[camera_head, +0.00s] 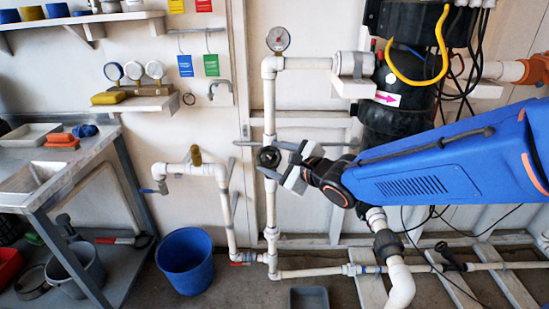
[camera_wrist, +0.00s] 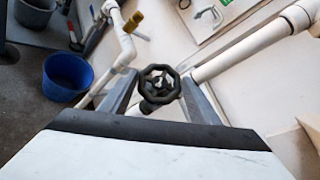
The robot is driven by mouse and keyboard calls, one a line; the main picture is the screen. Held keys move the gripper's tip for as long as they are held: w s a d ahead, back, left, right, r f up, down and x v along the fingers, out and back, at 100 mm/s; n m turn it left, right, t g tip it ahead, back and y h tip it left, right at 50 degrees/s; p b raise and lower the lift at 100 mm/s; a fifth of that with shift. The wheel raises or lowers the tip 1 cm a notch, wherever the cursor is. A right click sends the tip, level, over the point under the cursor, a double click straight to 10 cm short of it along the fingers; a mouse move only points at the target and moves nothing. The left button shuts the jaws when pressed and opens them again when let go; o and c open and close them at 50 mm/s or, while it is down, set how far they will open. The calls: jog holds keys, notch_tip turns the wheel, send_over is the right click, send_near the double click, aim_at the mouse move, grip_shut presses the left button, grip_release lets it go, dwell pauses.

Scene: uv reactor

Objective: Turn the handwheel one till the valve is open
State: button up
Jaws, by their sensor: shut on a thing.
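The handwheel (camera_head: 268,157) is a small black wheel on the white vertical pipe (camera_head: 270,207), near the middle of the head view. In the wrist view the handwheel (camera_wrist: 160,84) shows as a black rim with spokes and a central hub. My gripper (camera_head: 278,160) reaches it from the right. In the wrist view its two grey fingers (camera_wrist: 159,92) lie on either side of the wheel and are shut on its rim. The exact finger contact and the valve body behind the wheel are partly hidden.
A pressure gauge (camera_head: 278,39) tops the pipe. A second pipe with a brass-coloured fitting (camera_head: 196,155) stands to the left. A blue bucket (camera_head: 185,262) and a grey tray (camera_head: 309,298) are on the floor. A steel workbench (camera_head: 75,172) fills the left side. A black reactor vessel (camera_head: 385,125) stands behind my arm.

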dwell(0.4)
jog(key=o, duration=1)
jog(key=shift+c, duration=0.2)
jog(key=shift+d, duration=0.1)
